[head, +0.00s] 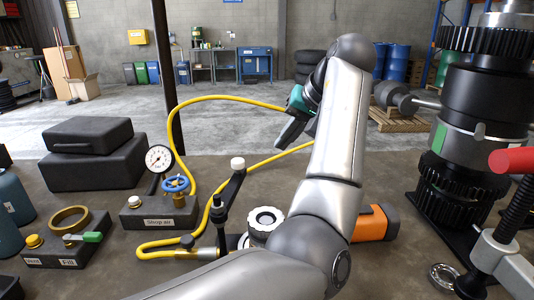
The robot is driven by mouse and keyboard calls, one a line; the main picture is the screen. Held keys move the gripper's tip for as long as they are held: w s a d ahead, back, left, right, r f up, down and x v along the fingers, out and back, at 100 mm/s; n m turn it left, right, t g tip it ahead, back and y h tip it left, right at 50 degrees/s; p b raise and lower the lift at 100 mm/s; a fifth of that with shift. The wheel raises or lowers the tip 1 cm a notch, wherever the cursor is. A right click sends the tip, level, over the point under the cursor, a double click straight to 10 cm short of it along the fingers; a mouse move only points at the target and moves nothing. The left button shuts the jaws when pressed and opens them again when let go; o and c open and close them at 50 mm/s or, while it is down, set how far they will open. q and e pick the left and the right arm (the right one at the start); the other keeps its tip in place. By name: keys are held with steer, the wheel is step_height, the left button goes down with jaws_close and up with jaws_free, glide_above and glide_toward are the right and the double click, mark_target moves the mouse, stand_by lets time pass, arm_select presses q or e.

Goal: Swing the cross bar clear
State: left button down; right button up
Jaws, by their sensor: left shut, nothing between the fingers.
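A short black bar with a white knob (237,164) at its upper end slants up from a slim post left of centre; I take it to be the cross bar, but cannot be sure. Beside its foot is a white-ringed round part (265,220), partly hidden by my left arm. My left gripper (284,143) hangs beyond the bar, up and to its right in the picture. It is shut, empty and apart from the bar. My right gripper is not in view.
A yellow hose (190,103) loops around the bar from the "Shop air" block (158,215). A black geared stack (485,110) and a red-handled screw clamp (512,205) stand at right. An orange block (372,224) lies behind my arm. Black cases (95,165) sit at left.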

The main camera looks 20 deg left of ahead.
mark_target(234, 178)
arm_select(q)
steer(key=w+a+f+b, duration=0.1)
steer(key=a+f, duration=0.6)
steer(key=a, duration=0.2)
steer(key=shift+w+f+b, duration=0.15)
steer(key=shift+w+b, duration=0.05)
steer(key=shift+b, duration=0.2)
